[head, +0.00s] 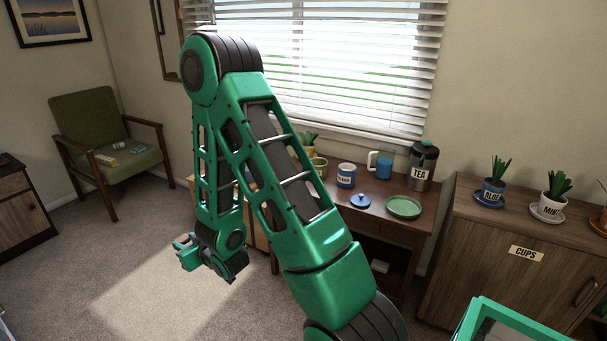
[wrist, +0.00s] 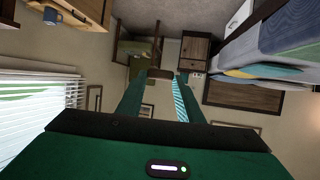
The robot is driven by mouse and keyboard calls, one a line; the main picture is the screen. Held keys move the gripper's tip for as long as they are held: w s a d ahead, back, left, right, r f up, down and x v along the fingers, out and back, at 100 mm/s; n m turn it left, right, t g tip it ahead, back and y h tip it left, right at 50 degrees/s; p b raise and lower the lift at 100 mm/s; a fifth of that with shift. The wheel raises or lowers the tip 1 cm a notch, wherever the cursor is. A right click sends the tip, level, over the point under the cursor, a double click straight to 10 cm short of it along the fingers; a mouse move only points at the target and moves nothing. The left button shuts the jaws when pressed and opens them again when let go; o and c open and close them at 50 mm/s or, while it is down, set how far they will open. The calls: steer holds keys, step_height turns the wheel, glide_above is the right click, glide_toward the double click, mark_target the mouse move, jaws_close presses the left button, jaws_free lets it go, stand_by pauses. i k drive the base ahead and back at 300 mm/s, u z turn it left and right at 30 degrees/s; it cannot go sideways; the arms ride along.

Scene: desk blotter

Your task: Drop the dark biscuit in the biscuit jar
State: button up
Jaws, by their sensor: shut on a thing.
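My gripper (head: 187,252) hangs in the air at the left of the head view, over the carpet and well away from the desk. In the wrist view its two green fingers (wrist: 160,80) are closed on a small brown thing (wrist: 160,73), which looks like the dark biscuit; only its edge shows. The blue and white labelled jar (head: 346,176), apparently the biscuit jar, stands upright on the desk by the window. Its top looks open, and a blue lid (head: 361,201) lies on the desk in front of it.
A CUPS cabinet (head: 475,245) with potted plants stands at right. A green armchair (head: 90,128) is at left. Carpet around my gripper is clear.

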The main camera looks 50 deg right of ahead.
mark_target(318, 169)
steer(key=u, duration=0.05)
steer(key=i, duration=4.3)
steer(key=z, duration=1.75)
